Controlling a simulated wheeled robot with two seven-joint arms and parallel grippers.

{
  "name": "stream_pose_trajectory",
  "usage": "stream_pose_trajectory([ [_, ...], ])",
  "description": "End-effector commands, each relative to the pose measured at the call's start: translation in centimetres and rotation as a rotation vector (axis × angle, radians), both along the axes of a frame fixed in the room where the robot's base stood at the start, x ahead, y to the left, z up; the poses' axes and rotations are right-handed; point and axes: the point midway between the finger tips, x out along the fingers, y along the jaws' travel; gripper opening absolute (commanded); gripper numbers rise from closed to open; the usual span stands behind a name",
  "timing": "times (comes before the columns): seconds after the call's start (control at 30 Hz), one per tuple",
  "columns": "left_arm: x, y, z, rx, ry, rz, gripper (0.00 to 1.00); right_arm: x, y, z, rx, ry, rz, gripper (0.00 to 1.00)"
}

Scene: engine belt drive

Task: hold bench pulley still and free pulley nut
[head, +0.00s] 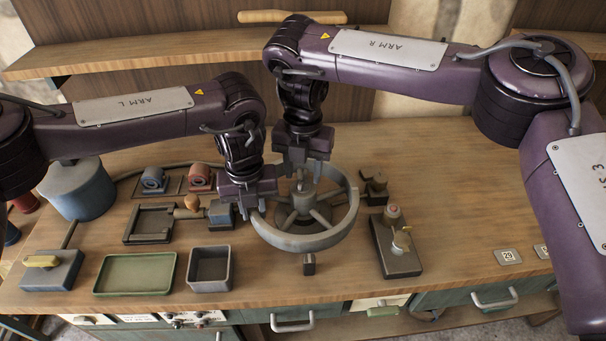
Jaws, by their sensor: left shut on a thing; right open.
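The bench pulley (328,238) is a large grey spoked wheel with a wide rim, lying level at the middle of the bench. A nut or hub post (303,200) stands at its centre. My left gripper (250,207) is shut on the left part of the pulley's rim. My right gripper (303,168) is open and points down just above the centre post. My gripper bodies hide part of the rim's far left side. Whether the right fingers surround the nut cannot be told.
A green tray (136,288) and a grey square bin (226,278) stand front left. A dark tray (151,239) lies behind them. A blue-grey cylinder (77,192) is at left. The bench's right side is mostly clear.

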Motion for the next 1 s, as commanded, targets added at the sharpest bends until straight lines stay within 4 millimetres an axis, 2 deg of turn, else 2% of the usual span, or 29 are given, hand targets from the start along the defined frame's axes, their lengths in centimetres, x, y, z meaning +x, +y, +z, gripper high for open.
stream_pose_trajectory([
  [0.2, -0.2, -0.1, -0.2, 0.000, 0.005, -0.004, 0.00, 0.1, 0.0, 4.9, -0.003, -0.008, 0.000, 0.43],
  [0.43, -0.2, -0.1, -0.2, 0.000, 0.005, -0.004, 0.00, 0.1, 0.0, 8.7, -0.002, -0.005, 0.000, 0.43],
  [0.6, -0.2, -0.1, -0.2, 0.000, 0.005, -0.004, 0.00, 0.0, 0.0, 9.8, -0.001, -0.001, 0.000, 0.43],
  [0.87, -0.2, -0.1, -0.2, 0.000, 0.005, -0.004, 0.00, 0.0, 0.0, 9.9, 0.000, 0.000, -0.001, 0.43],
  [1.0, -0.2, -0.1, -0.2, 0.000, 0.005, -0.004, 0.00, 0.1, 0.3, 10.0, 0.014, -0.005, -0.009, 0.26],
])
